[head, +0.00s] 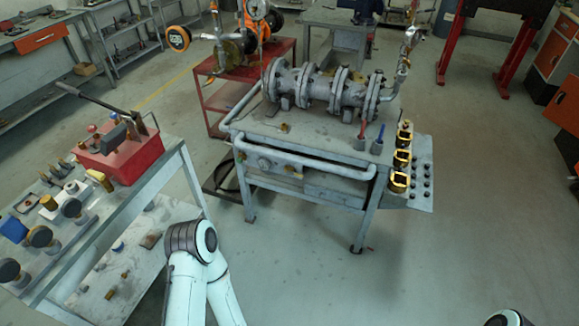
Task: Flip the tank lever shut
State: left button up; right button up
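A red tank (122,160) sits on the grey bench at the left. A long dark handle (90,101) slants from its top up to the left. A dark grey block (113,138) and small red and brass fittings also show on top of the tank. I cannot tell which of these small parts is the tank lever, or how it is set. A bent white arm link of mine shows at the bottom, right of the bench, and a bit of my other arm at the bottom right. Neither gripper is in view.
The left bench (165,168) holds several gauges and fittings, with more on its lower shelf (150,225). A grey worktable (300,140) with a flanged pipe assembly (318,88) stands in the middle. A red cart (215,98) is behind it. Floor between bench and worktable is clear.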

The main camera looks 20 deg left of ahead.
aim_at(288, 171)
jog(key=i+j, duration=0.75)
jog(key=j, duration=0.25)
